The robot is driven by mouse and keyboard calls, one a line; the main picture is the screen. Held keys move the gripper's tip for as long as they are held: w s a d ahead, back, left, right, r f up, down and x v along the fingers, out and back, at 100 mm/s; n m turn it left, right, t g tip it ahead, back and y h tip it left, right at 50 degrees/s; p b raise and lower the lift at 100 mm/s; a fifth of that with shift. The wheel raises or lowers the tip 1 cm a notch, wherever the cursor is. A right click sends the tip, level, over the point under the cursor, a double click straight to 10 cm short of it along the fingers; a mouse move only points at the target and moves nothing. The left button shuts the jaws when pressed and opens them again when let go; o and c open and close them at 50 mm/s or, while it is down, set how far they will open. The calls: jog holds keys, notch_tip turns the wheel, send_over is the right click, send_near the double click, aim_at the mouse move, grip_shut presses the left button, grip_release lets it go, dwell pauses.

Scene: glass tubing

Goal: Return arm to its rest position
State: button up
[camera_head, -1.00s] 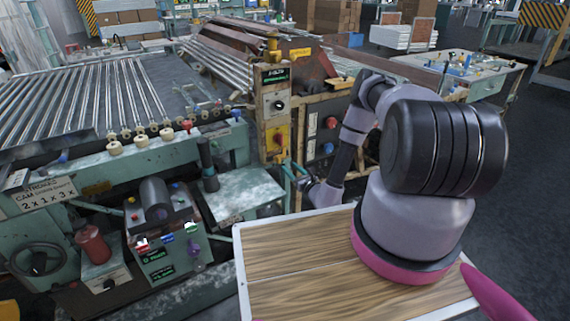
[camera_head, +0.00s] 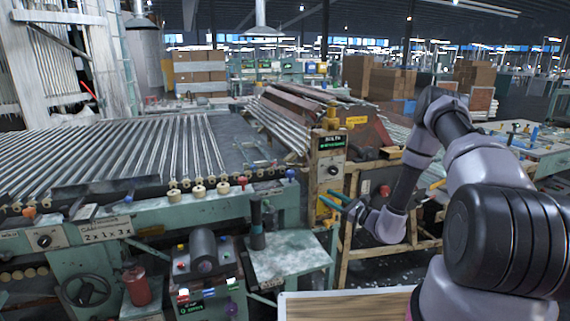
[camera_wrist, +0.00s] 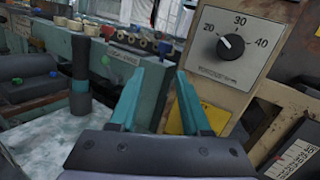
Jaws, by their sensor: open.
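My gripper (camera_head: 342,204) is at the end of my grey and black arm, which reaches forward from the right side of the head view. In the head view it is in front of the lower part of a control post (camera_head: 329,160). In the wrist view my gripper (camera_wrist: 160,74) has its two teal fingers apart, with nothing between them. The post's dial panel (camera_wrist: 233,45), marked 20, 30 and 40, is close on the right, with a yellow plate (camera_wrist: 215,118) below it.
A conveyor of glass tubes (camera_head: 130,150) fills the left. A green machine bench (camera_head: 285,258) with a dark upright handle (camera_head: 257,225) stands left of my gripper. A wood-topped surface (camera_head: 345,306) is below my arm. A cluttered table (camera_head: 530,150) is behind on the right.

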jog(key=s+a+r+n+g, duration=0.2)
jog(key=s+r+n+g, duration=0.3)
jog(key=r, duration=0.4)
jog(key=s+a+r+n+g, duration=0.3)
jog(key=s+r+n+g, duration=0.15)
jog(key=r, duration=0.35)
jog(key=s+a+r+n+g, duration=0.2)
jog(key=s+r+n+g, duration=0.3)
jog(key=r, duration=0.4)
jog(key=s+d+r+n+t+h, duration=0.3)
jog(key=s+d+r+h, duration=0.3)
jog(key=s, duration=0.3)
jog(key=s+d+r+n+t+h, duration=0.3)
jog(key=s+d+r+t+h, duration=0.2)
jog(key=s+r, duration=0.4)
jog(key=shift+s+d+h, duration=0.4)
jog(key=shift+s+d, duration=0.25)
jog(key=shift+d, duration=0.2)
jog(key=shift+a+n, duration=0.1)
jog(key=shift+n, duration=0.25)
